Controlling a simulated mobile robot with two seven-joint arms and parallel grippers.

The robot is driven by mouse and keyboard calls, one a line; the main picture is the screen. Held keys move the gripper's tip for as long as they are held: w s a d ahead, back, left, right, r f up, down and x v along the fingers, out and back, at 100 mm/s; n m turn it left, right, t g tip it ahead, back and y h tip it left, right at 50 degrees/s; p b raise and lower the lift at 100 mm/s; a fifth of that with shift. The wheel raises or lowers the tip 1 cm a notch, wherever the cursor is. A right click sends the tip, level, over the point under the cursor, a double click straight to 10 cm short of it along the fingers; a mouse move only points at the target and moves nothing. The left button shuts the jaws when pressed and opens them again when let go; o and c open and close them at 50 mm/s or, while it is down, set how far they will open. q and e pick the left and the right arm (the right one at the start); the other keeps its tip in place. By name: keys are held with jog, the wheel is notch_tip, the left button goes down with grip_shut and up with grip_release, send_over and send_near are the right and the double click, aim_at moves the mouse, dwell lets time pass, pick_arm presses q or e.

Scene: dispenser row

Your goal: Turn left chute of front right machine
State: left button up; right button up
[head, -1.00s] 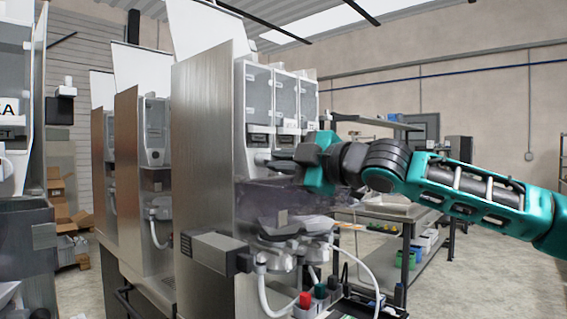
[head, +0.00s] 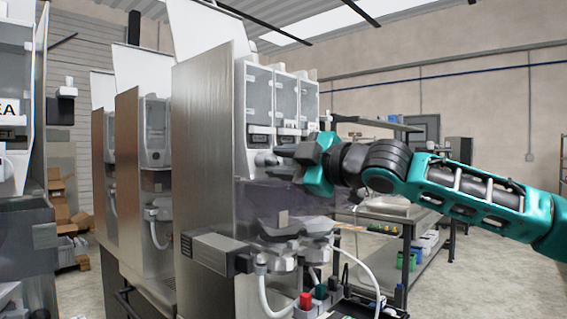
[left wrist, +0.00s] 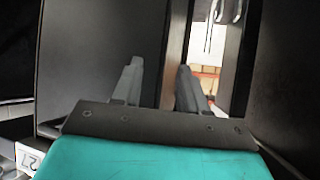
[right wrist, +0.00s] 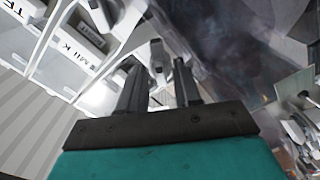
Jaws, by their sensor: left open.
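The front right machine (head: 208,150) has a brushed metal side and a row of clear canisters (head: 258,92) on its front. A pale chute (head: 263,159) under the left canister shows just left of my right gripper's fingertips. My right gripper (head: 280,161) reaches in from the right, its fingers pointing left at chute height. My left gripper (left wrist: 158,75) is open and empty beside dark panels.
A grey box-like part (head: 212,250) juts out at the lower left. More machines (head: 140,180) stand to the left. A workbench (head: 425,215) stands behind at the right.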

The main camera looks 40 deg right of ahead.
jog(key=shift+o, duration=0.3)
jog(key=shift+s, duration=0.1)
jog(key=shift+s+d+f+b, duration=0.1)
jog(key=shift+s+b, duration=0.25)
jog(key=shift+s, duration=0.1)
jog(key=s+d+p, duration=0.1)
jog(key=s+p, duration=0.3)
jog(key=s, duration=0.7)
jog(key=shift+s+p, duration=0.35)
jog(key=shift+s, duration=0.05)
